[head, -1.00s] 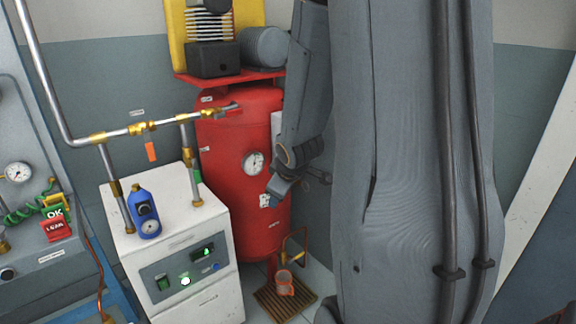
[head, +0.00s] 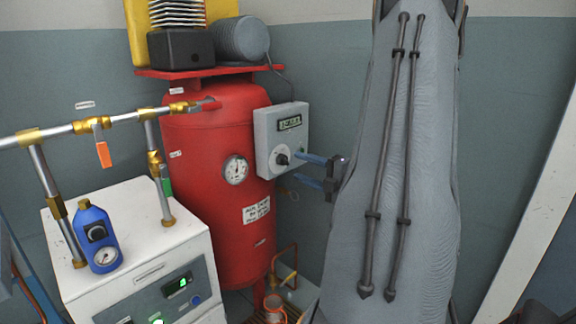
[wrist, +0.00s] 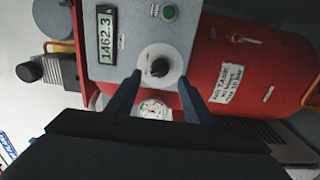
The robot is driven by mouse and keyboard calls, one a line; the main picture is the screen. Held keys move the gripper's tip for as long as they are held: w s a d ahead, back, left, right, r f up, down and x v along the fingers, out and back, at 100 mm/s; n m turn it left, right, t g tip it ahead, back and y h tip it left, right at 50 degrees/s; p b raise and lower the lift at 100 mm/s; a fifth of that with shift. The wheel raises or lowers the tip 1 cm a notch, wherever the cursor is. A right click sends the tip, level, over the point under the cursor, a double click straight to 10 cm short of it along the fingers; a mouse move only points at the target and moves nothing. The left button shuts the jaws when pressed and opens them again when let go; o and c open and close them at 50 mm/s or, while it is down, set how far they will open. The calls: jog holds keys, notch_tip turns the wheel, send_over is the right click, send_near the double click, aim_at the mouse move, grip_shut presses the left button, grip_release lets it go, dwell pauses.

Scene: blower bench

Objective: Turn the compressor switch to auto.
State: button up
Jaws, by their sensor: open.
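The compressor switch is a black rotary knob (head: 283,159) on a pale round plate, low on the grey control box (head: 262,125) at the red tank's right side. It also shows in the wrist view (wrist: 159,67), where its position marks are too small to read. My gripper (head: 297,167) is open and empty, with blue fingers pointing left at the box front. In the wrist view my gripper (wrist: 160,76) has one fingertip on either side of the knob, just below its middle. I cannot tell whether either finger touches it.
The red tank (head: 205,130) carries a pressure gauge (head: 236,170). The box also has a display (wrist: 106,35) and a green button (wrist: 169,12). A white cabinet (head: 135,250) with a blue bottle (head: 96,236) stands left. Pipework (head: 60,132) runs across the left.

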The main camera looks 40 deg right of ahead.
aim_at(287, 162)
jog(key=w, duration=0.6)
jog(key=shift+a, duration=0.25)
jog(key=shift+c, duration=0.2)
jog(key=c, duration=1)
